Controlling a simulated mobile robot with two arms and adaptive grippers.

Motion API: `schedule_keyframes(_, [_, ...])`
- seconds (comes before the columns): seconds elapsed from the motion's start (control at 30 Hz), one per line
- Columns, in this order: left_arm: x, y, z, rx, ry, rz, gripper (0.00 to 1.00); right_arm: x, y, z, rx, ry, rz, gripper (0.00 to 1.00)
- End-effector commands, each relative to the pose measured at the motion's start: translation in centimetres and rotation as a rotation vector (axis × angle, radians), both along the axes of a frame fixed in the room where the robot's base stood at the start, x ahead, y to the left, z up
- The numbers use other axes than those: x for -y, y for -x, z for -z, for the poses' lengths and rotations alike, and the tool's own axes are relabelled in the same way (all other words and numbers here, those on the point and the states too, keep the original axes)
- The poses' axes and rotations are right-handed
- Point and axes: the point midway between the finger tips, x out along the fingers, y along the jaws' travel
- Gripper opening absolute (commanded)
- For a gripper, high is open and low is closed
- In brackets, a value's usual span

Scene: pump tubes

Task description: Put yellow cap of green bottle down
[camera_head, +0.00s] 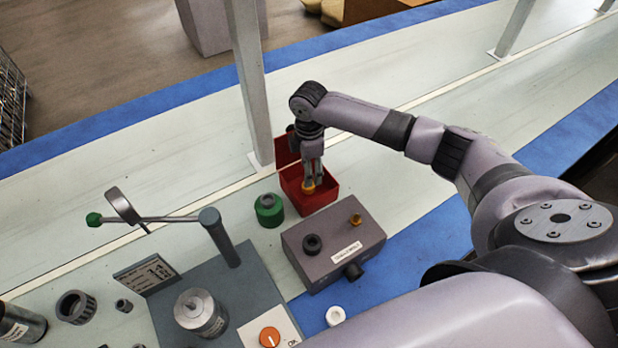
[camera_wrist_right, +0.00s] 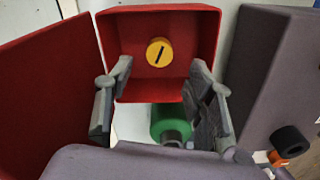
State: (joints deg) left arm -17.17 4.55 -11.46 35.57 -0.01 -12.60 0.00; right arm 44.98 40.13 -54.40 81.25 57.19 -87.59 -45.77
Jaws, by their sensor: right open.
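The yellow cap (camera_head: 308,187) is inside the open red box (camera_head: 322,206), below my right gripper (camera_head: 313,172). In the right wrist view the cap (camera_wrist_right: 159,52) is round with a dark slot and appears to lie on the floor of the red box (camera_wrist_right: 118,45). My right gripper (camera_wrist_right: 161,72) is open there, its fingers apart on either side of the cap with nothing between them. The green bottle (camera_head: 269,210) stands uncapped on the table, left of the box, and partly shows in the wrist view (camera_wrist_right: 170,122). My left gripper is not in view.
A grey control box (camera_head: 330,250) with knobs stands close in front of the red box. A grey post (camera_head: 250,90) rises behind the green bottle. A lever stand (camera_head: 222,238) and a metal cylinder (camera_head: 200,312) are at the left front. The table behind is clear.

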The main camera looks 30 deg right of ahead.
Motion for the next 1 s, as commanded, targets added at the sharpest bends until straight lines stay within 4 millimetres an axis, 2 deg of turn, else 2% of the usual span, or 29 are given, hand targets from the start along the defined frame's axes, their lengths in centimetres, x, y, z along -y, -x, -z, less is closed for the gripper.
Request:
schedule_keyframes(0.03, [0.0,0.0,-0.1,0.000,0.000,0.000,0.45,0.0,-0.1,-1.3,0.004,0.000,-0.001,0.49])
schedule_keyframes(0.1, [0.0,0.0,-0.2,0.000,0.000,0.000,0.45,0.0,-0.1,-2.5,0.003,0.001,0.000,0.49])
schedule_keyframes(0.3, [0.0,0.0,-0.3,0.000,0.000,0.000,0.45,0.0,-0.1,-4.7,0.002,-0.001,0.000,0.49])
schedule_keyframes(1.0, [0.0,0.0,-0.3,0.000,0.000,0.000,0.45,0.0,0.0,-5.1,0.000,0.000,0.000,0.49])
